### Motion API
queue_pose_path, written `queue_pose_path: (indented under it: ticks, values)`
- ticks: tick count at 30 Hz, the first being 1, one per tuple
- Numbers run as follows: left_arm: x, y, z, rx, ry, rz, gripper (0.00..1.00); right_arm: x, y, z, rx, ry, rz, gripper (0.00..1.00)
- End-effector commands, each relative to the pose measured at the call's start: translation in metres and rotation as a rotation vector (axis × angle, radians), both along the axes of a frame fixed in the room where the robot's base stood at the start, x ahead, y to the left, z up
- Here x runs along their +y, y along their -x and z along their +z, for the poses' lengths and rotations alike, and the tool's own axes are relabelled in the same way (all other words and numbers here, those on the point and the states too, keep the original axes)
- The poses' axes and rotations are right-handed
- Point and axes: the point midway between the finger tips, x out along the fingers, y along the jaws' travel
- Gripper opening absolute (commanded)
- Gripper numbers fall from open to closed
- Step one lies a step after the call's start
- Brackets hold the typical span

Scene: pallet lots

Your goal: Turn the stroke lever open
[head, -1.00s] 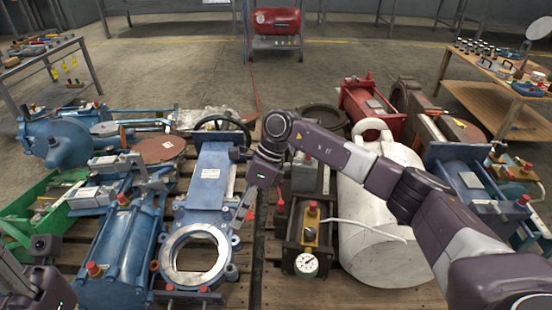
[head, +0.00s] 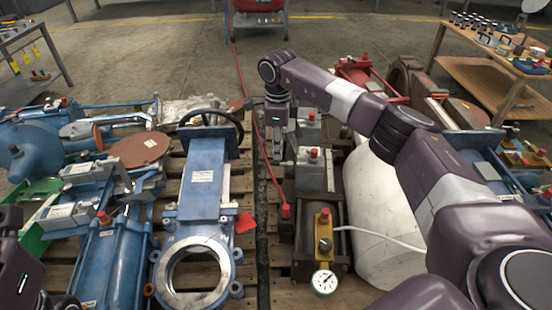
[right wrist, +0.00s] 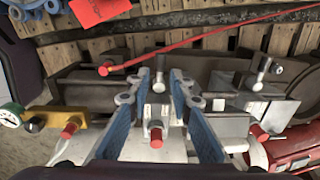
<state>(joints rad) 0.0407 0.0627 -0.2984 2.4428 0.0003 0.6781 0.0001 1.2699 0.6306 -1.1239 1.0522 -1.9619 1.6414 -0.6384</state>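My right gripper (head: 277,150) points down over the dark assembly with the gauge, right of the blue gate valve. In the right wrist view the gripper (right wrist: 158,95) has its blue-padded fingers apart. Between them shows a grey metal piece with an upright pin (right wrist: 158,82) and a red-capped fitting (right wrist: 155,136). I see no clear contact. I cannot tell which part is the stroke lever. The red-capped grey block (head: 314,172) stands beside the gripper in the head view. My left gripper is only partly visible at the lower left, its fingers hidden.
The blue gate valve (head: 203,190) with a black handwheel and red tag (head: 244,222) lies to the left. A yellow block (head: 323,236), pressure gauge (head: 324,282) and white hose are close by. A white cylinder (head: 375,200) is right. A red hose (head: 246,90) crosses the floor.

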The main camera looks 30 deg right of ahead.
Motion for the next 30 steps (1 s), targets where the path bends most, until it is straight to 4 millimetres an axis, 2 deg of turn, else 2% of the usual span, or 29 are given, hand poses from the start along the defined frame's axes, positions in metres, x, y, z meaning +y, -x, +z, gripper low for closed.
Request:
queue_pose_path:
  ticks: [1,3,9,19,25,30]
  values:
    - [-0.001,0.002,-0.003,-0.017,-0.001,0.0,0.32,0.0,0.0,-0.015,0.001,-0.001,-0.001,0.2]
    - [-0.001,0.003,0.0,-0.032,-0.003,0.001,0.32,0.0,-0.001,-0.025,-0.001,-0.001,-0.001,0.2]
    - [-0.003,0.008,0.006,-0.063,-0.006,0.003,0.32,0.0,-0.003,-0.043,-0.001,-0.002,0.0,0.2]
    - [-0.003,0.008,0.009,-0.066,-0.008,0.004,0.32,-0.001,-0.003,-0.045,-0.002,-0.002,0.0,0.2]
    - [-0.003,0.008,0.009,-0.066,-0.008,0.003,0.32,-0.001,-0.003,-0.045,-0.002,-0.001,0.0,0.0]
    - [-0.004,0.008,0.009,-0.067,-0.008,0.003,0.32,-0.001,-0.003,-0.045,-0.002,-0.001,0.001,0.0]
